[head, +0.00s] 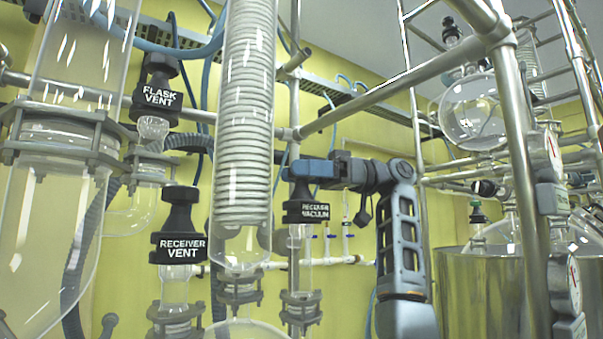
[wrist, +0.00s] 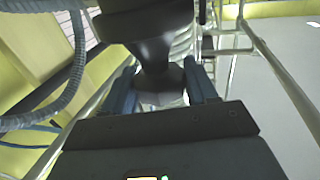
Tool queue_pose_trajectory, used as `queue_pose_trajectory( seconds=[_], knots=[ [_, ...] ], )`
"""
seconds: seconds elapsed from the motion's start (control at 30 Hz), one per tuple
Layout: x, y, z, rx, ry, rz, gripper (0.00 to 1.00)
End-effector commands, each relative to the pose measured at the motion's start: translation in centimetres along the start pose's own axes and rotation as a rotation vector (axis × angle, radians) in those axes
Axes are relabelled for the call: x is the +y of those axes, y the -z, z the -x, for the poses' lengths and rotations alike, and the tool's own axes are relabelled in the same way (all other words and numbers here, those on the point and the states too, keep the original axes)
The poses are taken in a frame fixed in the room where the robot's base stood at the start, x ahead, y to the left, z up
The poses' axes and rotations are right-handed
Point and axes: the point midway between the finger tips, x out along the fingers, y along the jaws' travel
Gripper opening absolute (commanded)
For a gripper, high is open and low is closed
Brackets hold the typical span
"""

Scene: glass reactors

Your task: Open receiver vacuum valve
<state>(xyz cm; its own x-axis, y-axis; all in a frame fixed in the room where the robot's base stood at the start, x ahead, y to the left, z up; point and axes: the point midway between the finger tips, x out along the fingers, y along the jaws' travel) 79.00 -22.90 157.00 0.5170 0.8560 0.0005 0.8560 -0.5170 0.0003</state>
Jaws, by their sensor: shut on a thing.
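The receiver vacuum valve (head: 306,211) is a black knob with a white "RECEIVER VACUUM" label, on a glass stem right of the coiled condenser in the head view. My gripper (head: 312,170) reaches in from the right at the knob's upper part, its blue fingers around it. In the wrist view the black knob (wrist: 160,52) stands between the two fingers of my gripper (wrist: 163,88), which are shut on it. The knob's top is partly hidden by the fingers in the head view. Whether the valve is turned cannot be told.
The receiver vent valve (head: 180,230) and flask vent valve (head: 156,92) stand to the left. The glass coil condenser (head: 243,130) is close left of my gripper. Metal frame bars (head: 400,84) cross above and right. A steel vessel (head: 480,290) stands at the right.

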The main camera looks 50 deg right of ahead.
Motion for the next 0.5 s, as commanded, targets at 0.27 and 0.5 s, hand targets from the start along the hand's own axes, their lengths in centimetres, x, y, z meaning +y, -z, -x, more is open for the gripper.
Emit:
queue_pose_trajectory(
  seconds=[0.27,0.5],
  knots=[
    [0.1,0.23,0.05,0.002,0.263,-0.002,0.27],
    [0.11,0.21,0.13,0.001,0.448,-0.003,0.27]
  ],
)
